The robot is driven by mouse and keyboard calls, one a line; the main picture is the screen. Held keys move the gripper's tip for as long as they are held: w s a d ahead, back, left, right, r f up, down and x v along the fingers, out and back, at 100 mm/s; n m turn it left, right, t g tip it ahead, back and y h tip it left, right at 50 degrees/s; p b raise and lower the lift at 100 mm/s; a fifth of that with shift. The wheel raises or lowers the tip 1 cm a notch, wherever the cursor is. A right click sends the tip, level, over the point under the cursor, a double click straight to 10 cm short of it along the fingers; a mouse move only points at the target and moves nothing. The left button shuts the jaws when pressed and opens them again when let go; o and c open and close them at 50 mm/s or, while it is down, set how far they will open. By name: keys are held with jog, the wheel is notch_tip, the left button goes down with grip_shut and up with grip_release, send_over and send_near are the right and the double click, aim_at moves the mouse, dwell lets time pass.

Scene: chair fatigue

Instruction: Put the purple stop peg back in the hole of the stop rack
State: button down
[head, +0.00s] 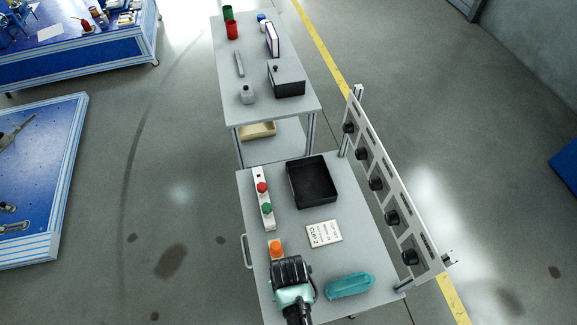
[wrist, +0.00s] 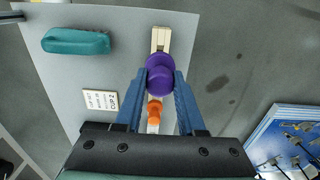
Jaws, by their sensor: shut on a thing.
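My gripper (wrist: 160,82) is shut on the purple stop peg (wrist: 160,72), with one blue finger on each side of its round head. The pale stop rack (wrist: 161,37) runs under the peg in the wrist view. An orange peg (wrist: 154,109) stands on it, nearer to my palm. The purple head covers the middle of the rack, so I cannot tell whether the peg is in a hole or above it. In the head view my gripper (head: 291,272) hides the purple peg and most of the rack; the orange peg (head: 276,247) shows just beyond it.
A turquoise case (head: 349,286) lies to the right on the grey cart top (head: 290,228). A panel with black knobs (head: 391,190) borders the right side.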

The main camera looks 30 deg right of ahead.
jog(key=shift+w+f+b, duration=0.1)
jog(key=shift+f+b, duration=2.15)
jog(key=shift+f, duration=0.65)
jog(key=shift+f+b, duration=1.2)
jog(key=shift+f, duration=0.9)
jog(key=shift+c, duration=2.2)
grip_release()
jog(key=shift+r, duration=0.15)
notch_tip(320, 180, up, 13)
jog(key=shift+f, duration=0.1)
